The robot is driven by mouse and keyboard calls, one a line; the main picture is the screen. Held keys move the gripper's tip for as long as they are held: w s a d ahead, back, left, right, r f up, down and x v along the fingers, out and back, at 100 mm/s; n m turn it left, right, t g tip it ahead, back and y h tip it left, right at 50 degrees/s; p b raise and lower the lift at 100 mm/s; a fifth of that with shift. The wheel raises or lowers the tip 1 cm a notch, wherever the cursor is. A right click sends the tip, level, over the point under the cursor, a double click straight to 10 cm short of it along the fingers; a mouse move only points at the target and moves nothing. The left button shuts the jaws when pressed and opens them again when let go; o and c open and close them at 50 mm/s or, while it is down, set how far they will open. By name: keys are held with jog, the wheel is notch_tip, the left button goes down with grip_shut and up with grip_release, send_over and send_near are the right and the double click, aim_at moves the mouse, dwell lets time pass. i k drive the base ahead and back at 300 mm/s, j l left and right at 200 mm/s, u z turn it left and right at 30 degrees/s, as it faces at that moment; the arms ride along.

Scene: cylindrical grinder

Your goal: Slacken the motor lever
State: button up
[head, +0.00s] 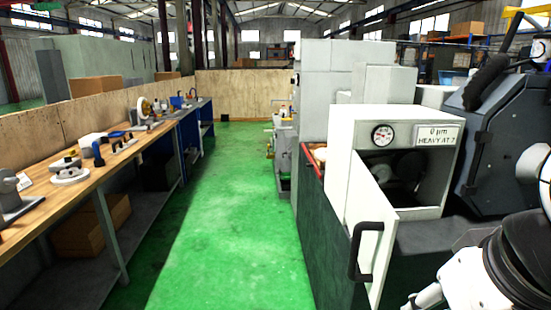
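A pale grey machine cabinet (343,160) stands at the right with its front compartment open. Its door (371,231) is swung outward towards me and carries a black handle (358,252). Inside the compartment are dark rounded shapes (408,170), too shadowed to tell apart. I cannot make out a motor lever. White and black links of my arm show at the lower right, in front of the machine and apart from the open door as seen here. I cannot make out my gripper's fingers in this view.
A round dial gauge (383,135) and a label reading "0 µm HEAVY AT 7" (438,134) are above the opening. A wooden workbench (88,190) with several tools runs along the left. The green floor (225,220) between bench and machine is clear. The open door juts out.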

aim_at(422, 174)
jog(key=l, duration=0.65)
jog(key=k+l, duration=0.15)
jog(key=l, duration=0.5)
jog(key=l+u, duration=0.1)
jog(key=l, duration=0.55)
jog(key=k+l, duration=0.15)
jog(key=l, duration=0.45)
jog(key=i+j, duration=0.1)
jog(key=i, duration=0.4)
jog(key=i+j, duration=0.1)
jog(key=i, duration=0.4)
